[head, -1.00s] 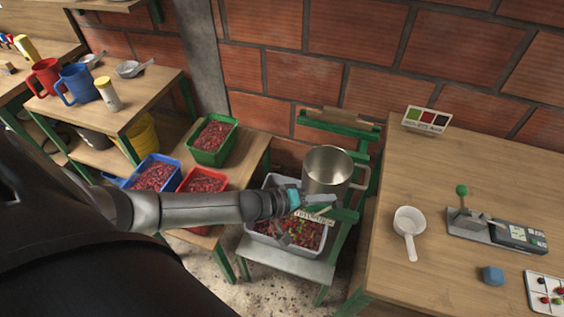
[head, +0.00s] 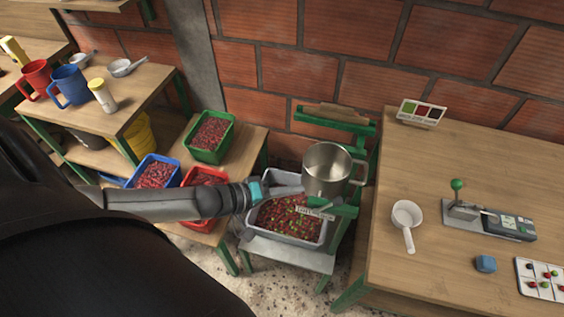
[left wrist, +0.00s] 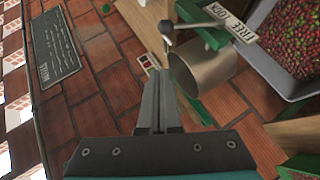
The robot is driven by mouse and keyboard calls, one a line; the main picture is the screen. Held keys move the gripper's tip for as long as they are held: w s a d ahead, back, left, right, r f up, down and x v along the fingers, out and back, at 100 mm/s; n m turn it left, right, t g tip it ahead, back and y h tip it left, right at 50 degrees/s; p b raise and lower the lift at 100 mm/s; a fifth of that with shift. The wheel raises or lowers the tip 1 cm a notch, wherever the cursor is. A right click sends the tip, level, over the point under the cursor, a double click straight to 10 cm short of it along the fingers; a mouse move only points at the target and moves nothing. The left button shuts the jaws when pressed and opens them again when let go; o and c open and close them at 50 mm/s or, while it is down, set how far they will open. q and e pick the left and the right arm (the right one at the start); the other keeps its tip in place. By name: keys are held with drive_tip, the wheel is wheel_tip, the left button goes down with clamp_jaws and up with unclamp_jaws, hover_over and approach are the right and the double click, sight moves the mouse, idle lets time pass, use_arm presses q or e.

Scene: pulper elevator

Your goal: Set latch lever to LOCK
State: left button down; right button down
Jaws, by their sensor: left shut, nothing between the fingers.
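The FREE/LOCK label plate (head: 315,213) sits on the green frame in front of the metal pot, above the crate of coffee cherries. In the left wrist view the label (left wrist: 230,22) reads FREE and LOCK. A grey lever rod with a round knob (left wrist: 167,28) shows beside it, apart from the label. My left gripper (left wrist: 157,72) is shut and empty; its fingers point toward the knob and pot without visibly holding either. In the head view it is left of the label, over the crate's left side. My right gripper is not in view.
The metal pot (head: 327,168) stands on the green frame. The grey crate (head: 286,238) of cherries is below it. Red (head: 190,222), blue and green bins stand to the left. The wooden table (head: 440,165) on the right holds a white scoop (head: 407,216) and a small lever device (head: 490,220).

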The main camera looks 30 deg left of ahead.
use_arm(q)
drive_tip(key=v, duration=0.2)
drive_tip(key=shift+s+a+r, duration=0.15)
drive_tip(key=shift+s+r, duration=0.05)
drive_tip(key=shift+s, duration=0.05)
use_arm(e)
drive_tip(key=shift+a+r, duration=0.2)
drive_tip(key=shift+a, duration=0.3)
